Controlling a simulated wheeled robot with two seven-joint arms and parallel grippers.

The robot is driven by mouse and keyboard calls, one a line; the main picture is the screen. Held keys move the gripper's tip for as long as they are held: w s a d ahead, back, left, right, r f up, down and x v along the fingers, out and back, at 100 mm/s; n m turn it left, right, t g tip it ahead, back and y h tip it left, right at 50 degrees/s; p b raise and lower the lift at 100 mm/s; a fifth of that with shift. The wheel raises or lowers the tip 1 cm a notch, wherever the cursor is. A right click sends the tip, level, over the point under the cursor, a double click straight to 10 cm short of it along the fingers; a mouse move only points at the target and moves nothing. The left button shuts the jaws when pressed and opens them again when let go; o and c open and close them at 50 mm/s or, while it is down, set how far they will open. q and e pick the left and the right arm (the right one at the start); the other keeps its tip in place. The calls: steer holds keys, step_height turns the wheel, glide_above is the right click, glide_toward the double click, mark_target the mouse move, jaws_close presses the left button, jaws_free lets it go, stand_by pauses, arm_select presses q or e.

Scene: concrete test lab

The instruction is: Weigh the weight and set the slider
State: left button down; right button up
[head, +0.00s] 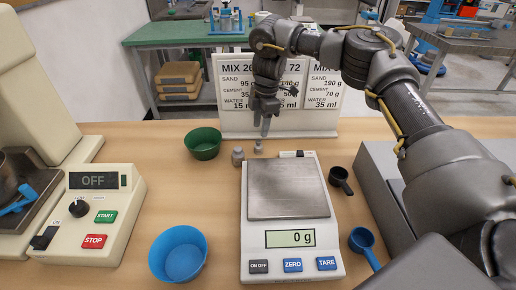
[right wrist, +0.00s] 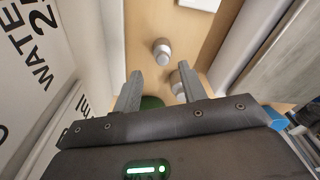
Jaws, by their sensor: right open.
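The scale (head: 288,240) stands on the table with a bare metal plate (head: 288,190) and reads 0 g. Two small grey metal weights stand behind its left corner: a left weight (head: 238,157) and a right weight (head: 258,147). My right gripper (head: 262,132) is open and empty, pointing down above the right weight. In the right wrist view, the right weight (right wrist: 161,50) lies beyond the fingertips (right wrist: 158,75). The left weight (right wrist: 176,86) is partly hidden by one finger. I cannot make out a slider for certain. My left gripper is not in view.
A control box (head: 92,222) reading OFF has a knob, START and STOP buttons. A blue bowl (head: 180,270), green bowl (head: 203,152), black scoop (head: 340,177) and blue scoop (head: 362,242) surround the scale. Mix placards (head: 322,108) stand close behind my right gripper.

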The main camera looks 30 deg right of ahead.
mark_target(259, 141)
steer(key=shift+s, duration=0.1)
steer(key=shift+s+a+f, duration=0.1)
steer(key=shift+a+f, duration=0.05)
steer(key=shift+f, duration=0.2)
steer(key=f, duration=0.1)
steer(key=f+p, duration=0.1)
steer(key=f, duration=0.1)
steer(key=shift+a+f, duration=0.25)
steer(key=shift+f, duration=0.55)
steer(key=c, duration=0.4)
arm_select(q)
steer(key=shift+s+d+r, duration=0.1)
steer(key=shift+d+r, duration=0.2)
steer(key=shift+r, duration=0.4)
arm_select(e)
jaws_close()
